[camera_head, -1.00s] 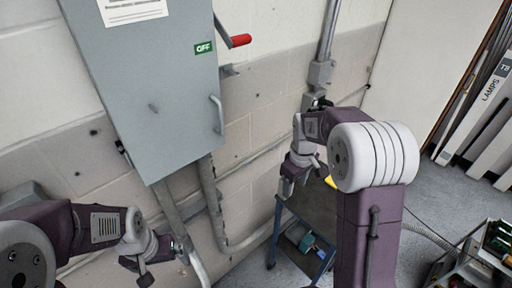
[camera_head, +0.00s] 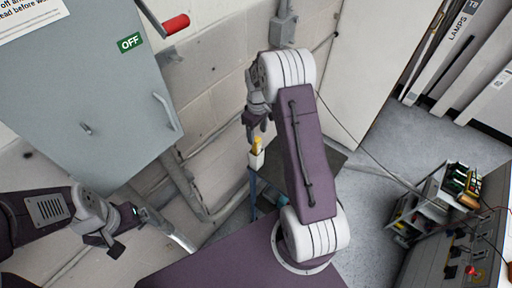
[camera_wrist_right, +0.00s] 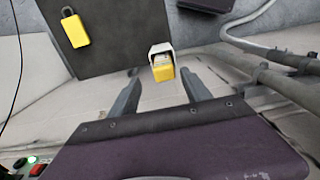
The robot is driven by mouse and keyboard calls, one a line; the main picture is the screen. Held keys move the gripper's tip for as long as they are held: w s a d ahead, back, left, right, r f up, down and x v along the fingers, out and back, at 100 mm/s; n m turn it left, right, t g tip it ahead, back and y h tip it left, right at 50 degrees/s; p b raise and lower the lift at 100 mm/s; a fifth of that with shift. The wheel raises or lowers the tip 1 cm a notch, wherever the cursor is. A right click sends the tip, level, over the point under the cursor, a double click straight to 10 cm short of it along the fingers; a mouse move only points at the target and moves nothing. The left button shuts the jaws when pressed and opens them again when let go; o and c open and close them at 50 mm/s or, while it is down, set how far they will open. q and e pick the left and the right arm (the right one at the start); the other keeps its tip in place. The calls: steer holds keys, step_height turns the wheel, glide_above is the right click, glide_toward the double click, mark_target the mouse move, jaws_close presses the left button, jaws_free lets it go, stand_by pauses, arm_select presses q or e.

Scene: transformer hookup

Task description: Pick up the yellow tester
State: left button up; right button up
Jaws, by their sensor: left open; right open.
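The yellow tester (camera_head: 257,145) appears to stand in a small white holder (camera_head: 256,160) at the edge of a dark-topped cart. In the right wrist view the tester (camera_wrist_right: 163,73) shows in its white holder (camera_wrist_right: 160,48), lined up between my open finger tips. My right gripper (camera_head: 257,131) is open and empty, just above the tester in the head view. It also shows in the right wrist view (camera_wrist_right: 160,82). I cannot tell how far the tips are from the tester. My left gripper (camera_head: 130,227) is open and empty at lower left, below the grey cabinet.
A yellow padlock (camera_wrist_right: 76,31) lies on the dark cart top (camera_wrist_right: 110,35). The grey cabinet (camera_head: 85,100) with a red handle (camera_head: 176,24) is on the wall at left. Conduits (camera_head: 185,185) run along the wall. A shelf of parts (camera_head: 440,200) stands at right.

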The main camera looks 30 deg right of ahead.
mark_target(257, 140)
steer(key=f, duration=0.1)
steer(key=f+p, duration=0.1)
steer(key=s+f+p, duration=0.1)
steer(key=shift+s+a+f, duration=0.1)
steer(key=shift+a+f, duration=0.2)
steer(key=shift+a, duration=0.05)
steer(key=shift+f, duration=0.35)
steer(key=shift+w+f, duration=0.25)
steer(key=shift+w, duration=0.15)
steer(key=shift+d, duration=0.1)
steer(key=c, duration=0.3)
steer(key=shift+s+r, duration=0.1)
steer(key=shift+s, duration=0.05)
jaws_close()
arm_select(q)
steer(key=r, duration=0.1)
steer(key=s+r, duration=0.1)
steer(key=shift+a+r, duration=0.1)
steer(key=shift+r, duration=0.2)
steer(key=shift+w, duration=0.1)
